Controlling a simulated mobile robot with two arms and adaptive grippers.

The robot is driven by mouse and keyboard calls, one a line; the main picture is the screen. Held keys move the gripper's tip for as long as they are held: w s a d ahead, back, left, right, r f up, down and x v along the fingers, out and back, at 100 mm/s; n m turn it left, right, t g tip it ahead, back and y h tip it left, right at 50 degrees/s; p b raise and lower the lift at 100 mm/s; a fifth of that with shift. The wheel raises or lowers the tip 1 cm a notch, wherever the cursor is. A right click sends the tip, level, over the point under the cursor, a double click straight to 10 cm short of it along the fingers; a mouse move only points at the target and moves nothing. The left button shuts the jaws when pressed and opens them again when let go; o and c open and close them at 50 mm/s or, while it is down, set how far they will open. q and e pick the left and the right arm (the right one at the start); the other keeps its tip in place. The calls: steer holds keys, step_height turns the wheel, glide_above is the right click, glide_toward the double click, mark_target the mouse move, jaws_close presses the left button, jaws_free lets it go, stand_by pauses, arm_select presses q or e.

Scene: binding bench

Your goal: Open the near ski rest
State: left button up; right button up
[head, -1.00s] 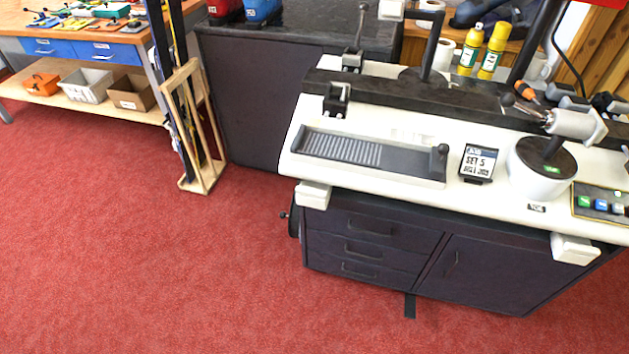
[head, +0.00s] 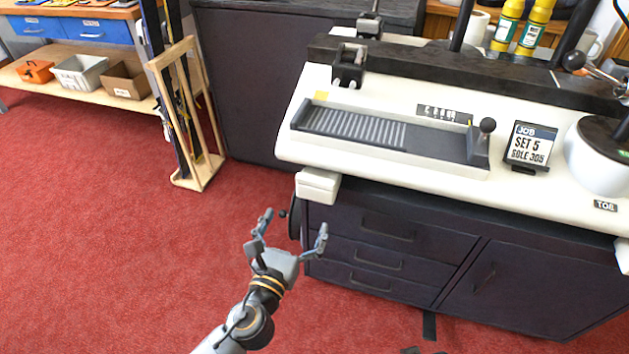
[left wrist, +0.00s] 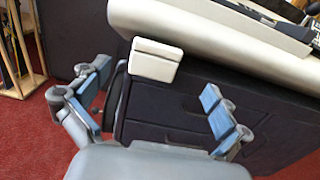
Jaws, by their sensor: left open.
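A white block (head: 318,184), which I take to be the near ski rest, sits at the front left corner of the white bench top in the head view. It also shows in the left wrist view (left wrist: 156,60), with a thin seam across it, and it looks shut. My left gripper (head: 295,226) is open and empty, just below and in front of this block. In the left wrist view the block stands beyond and between the two spread fingers, apart from them. A small dark grey piece at the bottom edge of the head view may be my right gripper; its jaws cannot be made out.
The dark drawer cabinet (head: 387,247) stands under the bench top, close behind the left gripper. A ribbed grey tray (head: 352,128) and a job card (head: 530,146) are on top. A wooden ski rack (head: 187,115) stands at left. Red floor (head: 110,250) is clear.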

mark_target(314, 182)
arm_select(q)
steer(key=b+x, duration=0.1)
steer(key=x, duration=1.1)
steer(key=shift+w+f, duration=0.1)
steer(key=shift+f, duration=0.05)
steer(key=shift+w+d, duration=0.15)
steer(key=shift+w, duration=0.3)
arm_select(e)
steer(key=r, duration=0.5)
steer(key=shift+w, duration=0.2)
arm_select(q)
steer(key=c, duration=1.4)
steer(key=shift+s, duration=0.1)
arm_select(e)
steer(key=shift+r, duration=0.1)
